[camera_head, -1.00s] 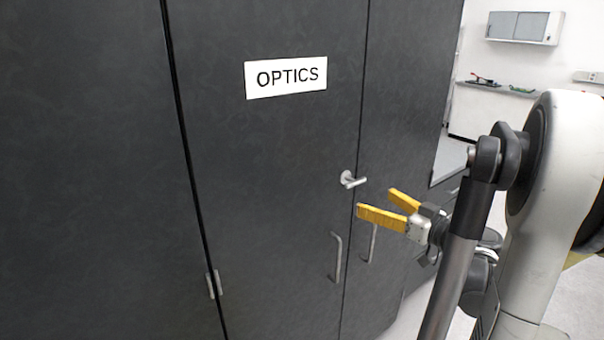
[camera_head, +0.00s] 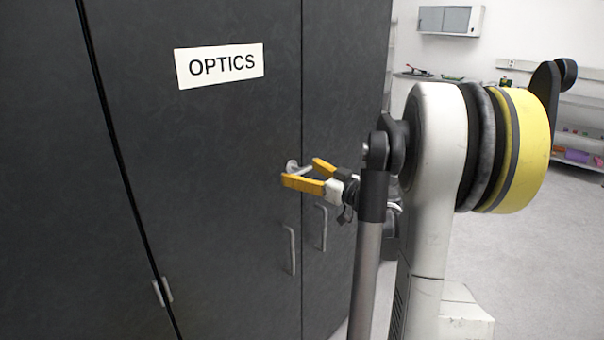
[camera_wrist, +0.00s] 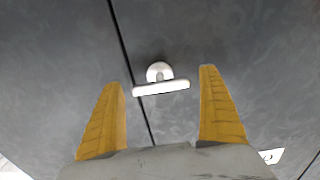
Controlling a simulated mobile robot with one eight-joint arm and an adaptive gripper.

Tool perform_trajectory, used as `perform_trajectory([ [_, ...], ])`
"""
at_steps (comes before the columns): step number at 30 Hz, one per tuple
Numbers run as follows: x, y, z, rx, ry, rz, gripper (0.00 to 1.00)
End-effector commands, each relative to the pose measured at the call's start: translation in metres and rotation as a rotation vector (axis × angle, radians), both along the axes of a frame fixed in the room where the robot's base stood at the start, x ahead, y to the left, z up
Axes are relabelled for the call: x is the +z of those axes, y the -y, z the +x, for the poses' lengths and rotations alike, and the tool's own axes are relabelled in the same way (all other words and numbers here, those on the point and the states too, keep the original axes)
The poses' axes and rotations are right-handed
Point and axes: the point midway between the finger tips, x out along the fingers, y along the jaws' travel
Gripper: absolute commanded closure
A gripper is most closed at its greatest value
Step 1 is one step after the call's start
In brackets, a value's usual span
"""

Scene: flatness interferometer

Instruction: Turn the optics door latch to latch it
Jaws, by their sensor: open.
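The optics door latch is a small silver lever on a round base on the dark cabinet door. In the head view the latch (camera_head: 293,166) shows just behind my gripper (camera_head: 303,173), partly hidden by the yellow fingers. In the wrist view the latch (camera_wrist: 161,86) lies ahead and between the two yellow fingertips, its bar running nearly crosswise with a slight tilt. My gripper (camera_wrist: 163,75) is open, with one finger on each side of the latch. I see no finger touching it. The optics door (camera_head: 210,150) appears flush with its neighbour and bears an OPTICS label (camera_head: 219,66).
Two vertical door handles (camera_head: 291,250) (camera_head: 323,228) sit below the latch. A hinge (camera_head: 162,291) is at the door's lower left. A wall cabinet (camera_head: 450,20) and shelves stand far behind. Clear floor (camera_head: 550,240) lies to the right.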

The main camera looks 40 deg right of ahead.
Motion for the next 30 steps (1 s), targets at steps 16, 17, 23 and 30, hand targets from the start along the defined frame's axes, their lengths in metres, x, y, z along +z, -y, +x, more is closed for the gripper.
perform_trajectory([
  [16, 0.0001, 0.0001, -0.0004, 0.0, 0.0, 0.006, 0.64],
  [17, 0.0002, 0.0001, -0.0004, 0.0, -0.001, 0.01, 0.64],
  [23, 0.0002, 0.0001, -0.0004, 0.0, -0.006, 0.072, 0.64],
  [30, 0.0002, 0.0001, -0.0004, 0.0, -0.019, 0.241, 0.64],
])
